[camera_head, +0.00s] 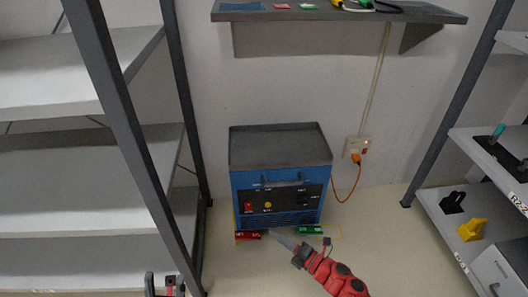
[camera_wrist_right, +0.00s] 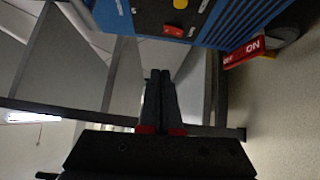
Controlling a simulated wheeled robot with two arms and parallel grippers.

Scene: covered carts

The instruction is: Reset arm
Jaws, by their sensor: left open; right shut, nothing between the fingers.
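My right arm, red, reaches in from the bottom right in the head view. Its gripper (camera_head: 278,237) is low in front of the blue machine (camera_head: 250,183), close to its lower front edge; I cannot tell if it touches. In the right wrist view the two dark fingers (camera_wrist_right: 160,78) are together with nothing between them. The machine's blue front (camera_wrist_right: 240,22) shows above them there. My left gripper (camera_head: 164,281) is at the bottom left edge of the head view, by the shelf post, open and empty, mostly cut off by the frame.
A red label (camera_head: 248,235) and a green label (camera_head: 310,230) lie at the machine's foot. An orange cable (camera_head: 347,197) runs to a wall socket (camera_head: 355,147). Shelves (camera_head: 75,180) stand left, and a rack (camera_head: 437,200) right. A wall shelf (camera_head: 340,14) hangs above. Floor right of the machine is clear.

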